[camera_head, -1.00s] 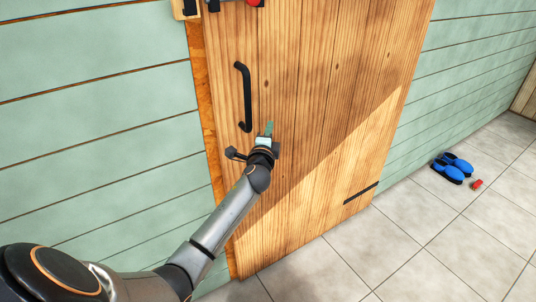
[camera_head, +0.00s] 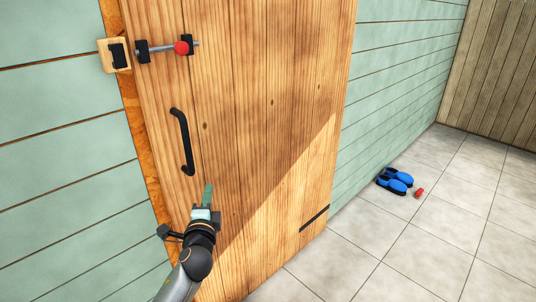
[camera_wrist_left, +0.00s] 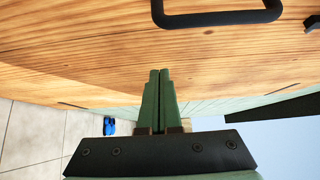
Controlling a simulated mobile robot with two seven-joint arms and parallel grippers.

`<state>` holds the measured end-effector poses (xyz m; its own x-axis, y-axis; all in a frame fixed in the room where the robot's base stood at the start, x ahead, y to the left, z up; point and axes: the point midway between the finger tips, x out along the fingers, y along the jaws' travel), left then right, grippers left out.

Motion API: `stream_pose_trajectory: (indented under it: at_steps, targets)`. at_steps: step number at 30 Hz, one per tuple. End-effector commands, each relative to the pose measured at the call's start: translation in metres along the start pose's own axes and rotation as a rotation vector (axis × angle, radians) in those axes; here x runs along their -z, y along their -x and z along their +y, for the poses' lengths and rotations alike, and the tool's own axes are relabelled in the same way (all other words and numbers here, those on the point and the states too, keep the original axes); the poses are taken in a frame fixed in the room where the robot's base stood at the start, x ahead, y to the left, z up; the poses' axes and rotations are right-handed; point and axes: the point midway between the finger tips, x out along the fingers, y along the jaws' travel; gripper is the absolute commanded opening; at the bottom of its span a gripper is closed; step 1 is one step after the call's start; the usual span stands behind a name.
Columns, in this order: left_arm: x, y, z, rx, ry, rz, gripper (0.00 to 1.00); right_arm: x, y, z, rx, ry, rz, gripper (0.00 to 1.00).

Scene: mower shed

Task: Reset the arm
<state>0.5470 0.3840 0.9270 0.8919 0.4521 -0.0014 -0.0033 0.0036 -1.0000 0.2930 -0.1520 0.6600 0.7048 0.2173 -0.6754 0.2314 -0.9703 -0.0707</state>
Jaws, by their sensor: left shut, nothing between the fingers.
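My left gripper (camera_head: 209,193) is in front of the wooden door (camera_head: 260,110), below the black pull handle (camera_head: 182,142). Its green fingers are closed together with nothing between them. In the left wrist view the shut fingers (camera_wrist_left: 159,75) point toward the door planks (camera_wrist_left: 100,45), and the black handle (camera_wrist_left: 220,18) shows beyond the tips, apart from them. My right gripper is in neither view.
A bolt with a red knob (camera_head: 181,48) is on the door's upper part, beside a latch block (camera_head: 114,55) on the frame. Blue shoes (camera_head: 394,181) and a small red object (camera_head: 419,192) lie on the tiled floor (camera_head: 410,250) at right. The floor between is clear.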

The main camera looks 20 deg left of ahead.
Motion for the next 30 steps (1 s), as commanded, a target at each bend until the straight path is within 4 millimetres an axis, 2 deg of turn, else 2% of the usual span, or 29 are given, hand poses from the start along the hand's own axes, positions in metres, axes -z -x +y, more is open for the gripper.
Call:
stream_pose_trajectory:
  at_steps: [5,8,11,14,15,17,18,21,24,27,30]
  targets:
    - [0.003,0.004,0.006,-0.020,0.019,0.012,0.00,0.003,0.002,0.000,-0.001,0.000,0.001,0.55]
    - [0.012,0.021,0.031,-0.101,0.100,0.057,0.00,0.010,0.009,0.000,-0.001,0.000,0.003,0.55]
    - [0.029,0.060,0.074,-0.256,0.264,0.118,0.00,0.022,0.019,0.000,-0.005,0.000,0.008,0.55]
    - [0.046,0.117,0.120,-0.457,0.487,0.154,0.00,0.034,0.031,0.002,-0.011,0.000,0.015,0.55]
    - [0.052,0.143,0.136,-0.540,0.580,0.155,0.00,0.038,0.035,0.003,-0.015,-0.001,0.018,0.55]
    - [0.059,0.182,0.155,-0.656,0.718,0.143,0.00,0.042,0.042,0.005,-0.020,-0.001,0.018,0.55]
    - [0.063,0.207,0.165,-0.730,0.804,0.126,0.00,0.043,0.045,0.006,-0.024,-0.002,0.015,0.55]
    - [0.069,0.263,0.181,-0.881,0.995,0.067,0.00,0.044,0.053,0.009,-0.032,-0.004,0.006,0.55]
    - [0.073,0.302,0.189,-0.983,1.134,0.006,0.00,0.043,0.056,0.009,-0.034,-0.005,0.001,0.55]
    - [0.075,0.324,0.192,-1.038,1.214,-0.035,0.00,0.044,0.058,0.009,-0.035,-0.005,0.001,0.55]
    - [0.076,0.331,0.194,-1.056,1.243,-0.050,0.00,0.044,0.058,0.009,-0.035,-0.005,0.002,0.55]
